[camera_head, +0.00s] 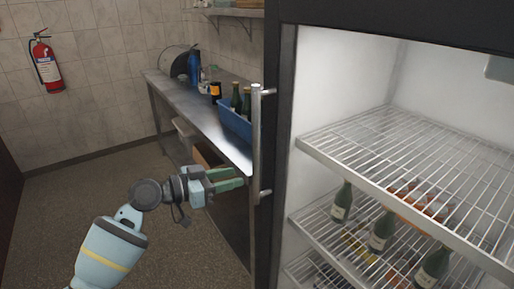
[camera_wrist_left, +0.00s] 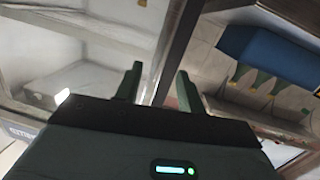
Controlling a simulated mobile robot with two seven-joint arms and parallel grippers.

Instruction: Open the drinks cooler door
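The drinks cooler's door frame (camera_head: 273,160) is dark and upright, and the door looks closed, with the lit inside showing through it. A vertical metal bar handle (camera_head: 256,140) stands off the frame's left side on two short mounts. My left gripper (camera_head: 242,178) is open, its green fingers pointing right towards the lower part of the handle, just left of it. In the left wrist view the fingers (camera_wrist_left: 159,82) are spread, with a greyish bar running diagonally past the gap. I cannot tell whether they touch the handle. My right gripper is not in view.
Wire shelves (camera_head: 400,150) inside the cooler hold several green bottles (camera_head: 382,232). A steel counter (camera_head: 200,115) with a blue crate (camera_head: 234,122) of bottles stands left of the cooler, close behind the handle. A fire extinguisher (camera_head: 46,65) hangs on the wall. The floor at left is clear.

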